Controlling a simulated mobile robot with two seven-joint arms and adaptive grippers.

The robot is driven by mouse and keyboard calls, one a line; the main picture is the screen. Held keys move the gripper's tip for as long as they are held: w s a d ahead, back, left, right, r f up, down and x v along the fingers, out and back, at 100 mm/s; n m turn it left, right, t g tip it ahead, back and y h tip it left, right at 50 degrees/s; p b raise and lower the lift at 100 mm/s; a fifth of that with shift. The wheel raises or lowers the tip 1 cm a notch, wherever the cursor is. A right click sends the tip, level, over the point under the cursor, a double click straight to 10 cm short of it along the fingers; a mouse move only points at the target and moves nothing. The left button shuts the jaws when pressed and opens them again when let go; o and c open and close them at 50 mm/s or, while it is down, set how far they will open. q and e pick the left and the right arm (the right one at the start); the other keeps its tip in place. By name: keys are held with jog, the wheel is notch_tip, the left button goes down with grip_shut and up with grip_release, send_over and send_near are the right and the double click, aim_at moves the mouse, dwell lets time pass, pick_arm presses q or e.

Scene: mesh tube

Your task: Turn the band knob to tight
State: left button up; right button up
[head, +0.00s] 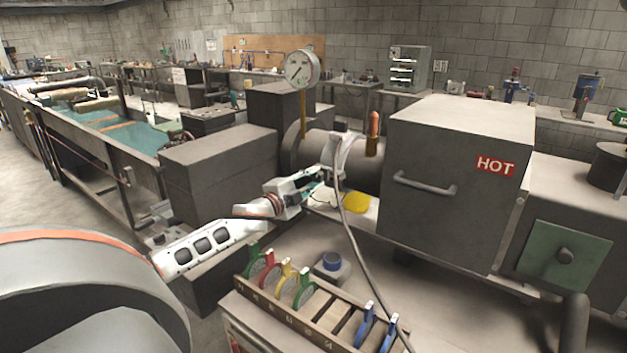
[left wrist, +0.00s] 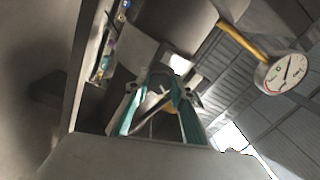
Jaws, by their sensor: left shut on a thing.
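My left arm comes in from the left in the head view, and my left gripper (head: 318,180) is at the near side of the grey barrel (head: 362,158). A pale band (head: 345,152) with a grey cable wraps the barrel there. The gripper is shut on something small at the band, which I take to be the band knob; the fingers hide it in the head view. In the left wrist view the teal fingers of the gripper (left wrist: 160,95) stand around a small part that is hard to make out. Neither the knob's marks nor its setting can be read. My right gripper is not in view.
A dial gauge (head: 301,68) stands above the barrel. Right of it is a large grey box with a HOT sign (head: 496,166). A rack of coloured rings (head: 318,309) stands in front, with the cable (head: 366,252) hanging over it. A yellow patch (head: 355,203) lies below the barrel.

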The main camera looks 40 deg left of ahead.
pick_arm(q)
jog(key=m, duration=0.6)
jog(key=shift+m, duration=0.3)
jog(key=m, duration=0.6)
jog(key=shift+r, duration=0.1)
jog(key=m, duration=0.5)
jog(key=shift+d+m, duration=0.1)
jog(key=shift+m, duration=0.2)
jog(key=m, duration=1.2)
jog(key=shift+d, duration=0.1)
jog(key=m, duration=1.2)
jog(key=shift+m, duration=0.3)
jog(key=m, duration=0.5)
jog(key=shift+f+m, duration=0.2)
jog(key=shift+m, duration=0.2)
